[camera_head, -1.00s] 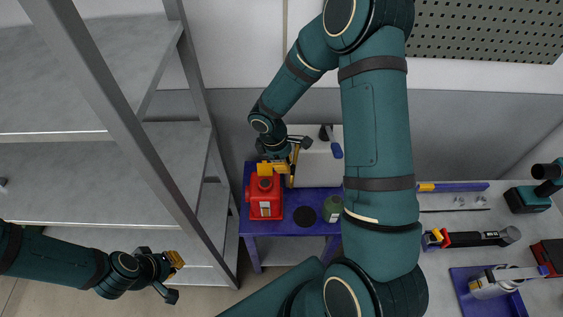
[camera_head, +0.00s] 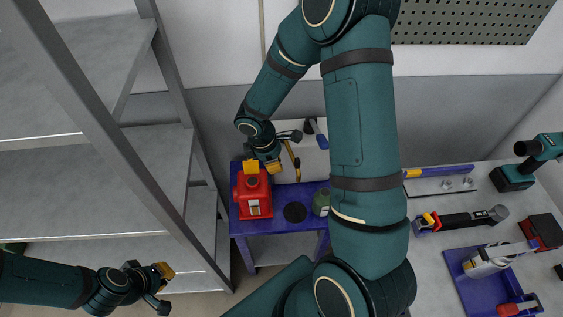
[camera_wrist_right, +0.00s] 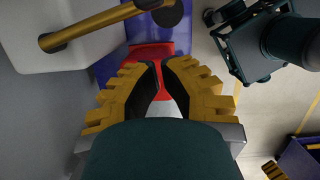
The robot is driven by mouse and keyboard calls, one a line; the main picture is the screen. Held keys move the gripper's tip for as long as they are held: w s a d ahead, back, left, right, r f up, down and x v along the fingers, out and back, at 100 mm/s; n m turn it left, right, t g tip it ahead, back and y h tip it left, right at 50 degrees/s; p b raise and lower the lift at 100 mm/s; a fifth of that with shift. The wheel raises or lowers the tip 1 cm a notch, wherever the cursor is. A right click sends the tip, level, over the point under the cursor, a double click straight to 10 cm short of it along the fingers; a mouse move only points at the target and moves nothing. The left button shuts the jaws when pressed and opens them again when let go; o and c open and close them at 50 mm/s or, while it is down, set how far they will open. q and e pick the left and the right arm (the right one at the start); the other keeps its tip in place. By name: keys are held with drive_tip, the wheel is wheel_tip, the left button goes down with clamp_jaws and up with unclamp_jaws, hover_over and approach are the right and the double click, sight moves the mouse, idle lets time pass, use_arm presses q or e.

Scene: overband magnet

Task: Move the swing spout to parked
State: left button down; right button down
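The swing spout (camera_head: 293,158) is a thin yellow tube with a dark end, at the front of a white box-like body (camera_head: 312,165). In the right wrist view the spout (camera_wrist_right: 100,24) crosses the upper left, apart from my fingers. My right gripper (camera_head: 272,165) hangs just left of the spout, above a red can. Its fingers (camera_wrist_right: 158,66) show a narrow gap with nothing between them. My left gripper (camera_head: 164,287) is open and empty at lower left, in front of the shelf. No parked mark is readable.
The red can (camera_head: 254,195), a dark disc (camera_head: 295,212) and a green round object (camera_head: 321,203) are on the blue table (camera_head: 277,196). A blue-handled lever (camera_head: 321,139) is right of the spout. A metal shelf (camera_head: 125,130) stands left. Tools lie on the right bench.

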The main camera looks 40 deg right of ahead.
drive_tip(key=a+p+v, duration=0.1)
drive_tip(key=v, duration=0.9)
idle(0.5)
